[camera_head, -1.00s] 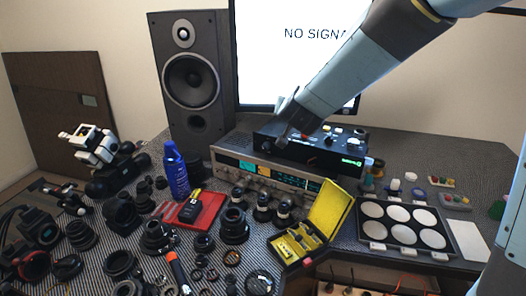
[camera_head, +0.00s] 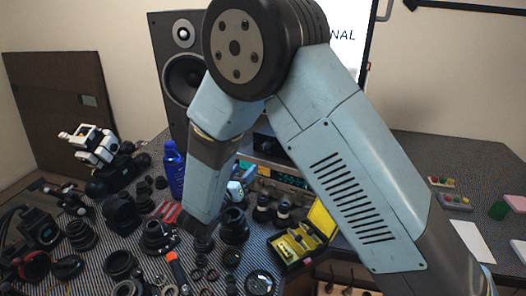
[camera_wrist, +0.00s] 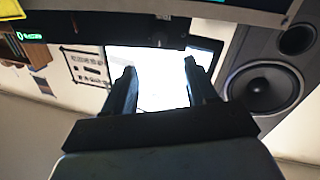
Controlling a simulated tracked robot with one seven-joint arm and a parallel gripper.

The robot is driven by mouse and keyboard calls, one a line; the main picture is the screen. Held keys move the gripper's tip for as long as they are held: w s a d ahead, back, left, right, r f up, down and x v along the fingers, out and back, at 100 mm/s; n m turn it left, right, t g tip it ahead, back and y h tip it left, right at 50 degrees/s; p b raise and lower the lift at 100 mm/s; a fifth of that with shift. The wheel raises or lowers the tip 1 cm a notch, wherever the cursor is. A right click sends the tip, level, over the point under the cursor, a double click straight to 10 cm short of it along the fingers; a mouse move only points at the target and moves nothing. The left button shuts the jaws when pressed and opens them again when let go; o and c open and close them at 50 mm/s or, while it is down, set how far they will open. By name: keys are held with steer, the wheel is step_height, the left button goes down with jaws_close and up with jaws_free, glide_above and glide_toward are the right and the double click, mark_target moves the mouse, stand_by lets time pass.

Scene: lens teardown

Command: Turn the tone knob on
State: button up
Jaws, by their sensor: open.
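The silver receiver (camera_head: 262,165) with its lit cyan display stands at the back of the table, largely hidden behind my arm in the head view. I cannot make out a tone knob in either current view. A strip of the receiver's front shows along the top of the wrist view (camera_wrist: 215,15), which is upside down. My gripper (camera_wrist: 160,72) shows two dark fingers spread apart with nothing between them. In the head view my folded arm hides the fingers, so I cannot tell their exact distance from the receiver.
A speaker (camera_head: 172,70) stands at the left, also in the wrist view (camera_wrist: 262,90). A bright monitor (camera_head: 352,62) is behind.

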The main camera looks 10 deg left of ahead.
mark_target(263, 150)
steer(key=x, duration=1.3)
steer(key=shift+w+d, duration=0.15)
steer(key=shift+w, duration=0.2)
steer(key=shift+c, duration=0.5)
steer(key=c, duration=1)
steer(key=shift+o, duration=0.2)
steer(key=shift+m, duration=0.5)
steer(key=m, duration=0.5)
steer(key=shift+m, duration=0.3)
steer(key=m, duration=0.5)
steer(key=shift+f, duration=0.1)
steer(key=shift+m, duration=0.3)
